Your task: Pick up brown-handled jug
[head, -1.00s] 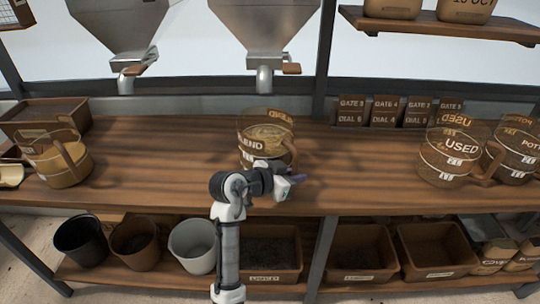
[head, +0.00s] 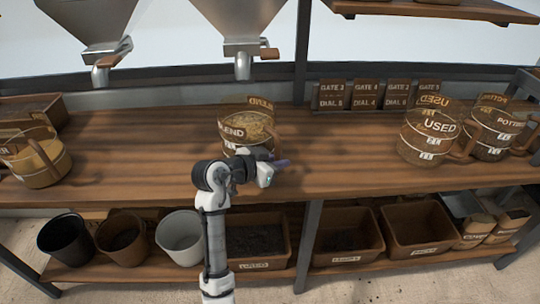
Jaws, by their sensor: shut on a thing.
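A clear jug (head: 235,132) with a BLEND label and grainy contents is at the middle of the wooden bench. My gripper (head: 274,165) is at its front right side, shut on the jug's brown handle. The arm's end covers most of the handle and the lower front of the jug. The jug looks upright. I cannot tell whether its base touches the bench or is slightly above it.
Jugs labelled USED (head: 428,138) and POTTING (head: 488,132) stand at the right. Another jug (head: 40,165) stands at the left. Two metal hoppers (head: 240,20) hang above the bench (head: 340,165). Bins (head: 345,245) and pots (head: 180,240) fill the lower shelf.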

